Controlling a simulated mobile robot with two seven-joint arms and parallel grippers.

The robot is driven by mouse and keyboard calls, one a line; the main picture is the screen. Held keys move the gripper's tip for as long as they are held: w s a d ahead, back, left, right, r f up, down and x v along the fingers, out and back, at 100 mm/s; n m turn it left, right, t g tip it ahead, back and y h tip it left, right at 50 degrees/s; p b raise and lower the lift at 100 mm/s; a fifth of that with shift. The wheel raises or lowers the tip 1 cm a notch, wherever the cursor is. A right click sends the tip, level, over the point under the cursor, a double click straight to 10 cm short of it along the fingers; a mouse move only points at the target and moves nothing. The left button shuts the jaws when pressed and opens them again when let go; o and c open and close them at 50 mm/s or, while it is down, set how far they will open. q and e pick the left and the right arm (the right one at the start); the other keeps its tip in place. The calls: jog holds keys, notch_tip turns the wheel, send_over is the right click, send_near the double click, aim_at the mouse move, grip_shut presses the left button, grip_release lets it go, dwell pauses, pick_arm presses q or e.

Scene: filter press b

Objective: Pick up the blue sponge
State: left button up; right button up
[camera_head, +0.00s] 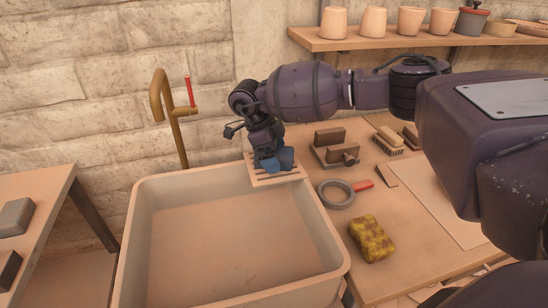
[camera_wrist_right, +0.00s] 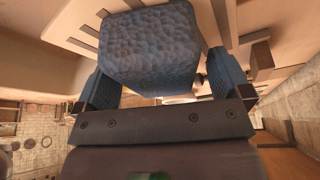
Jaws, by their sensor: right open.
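The blue sponge (camera_head: 271,163) sits on a pale slatted rack (camera_head: 290,177) at the back right corner of the basin, partly hidden by my right gripper. In the right wrist view the blue sponge (camera_wrist_right: 150,50) fills the space ahead of the jaws, textured and block-shaped. My right gripper (camera_head: 268,150) reaches down over it from above. In the wrist view its two fingers (camera_wrist_right: 160,85) stand apart, one on each side of the sponge. I cannot tell whether either finger touches it. My left gripper is not in view.
A large pale basin (camera_head: 146,235) stands empty below the rack, with a brass tap (camera_head: 170,115) behind it. A shelf (camera_head: 400,43) of pots runs above.

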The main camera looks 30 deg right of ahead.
jog(key=shift+f, duration=0.2)
dwell(0.6)
jog(key=shift+c, duration=0.3)
jog(key=c, duration=1)
notch_tip(320, 180, up, 21)
jog(key=p, duration=0.1)
jog(key=shift+f+p, duration=0.2)
jog(key=shift+p, duration=0.15)
jog(key=o, duration=0.5)
jog(key=shift+c, duration=0.2)
jog(key=c, duration=0.3)
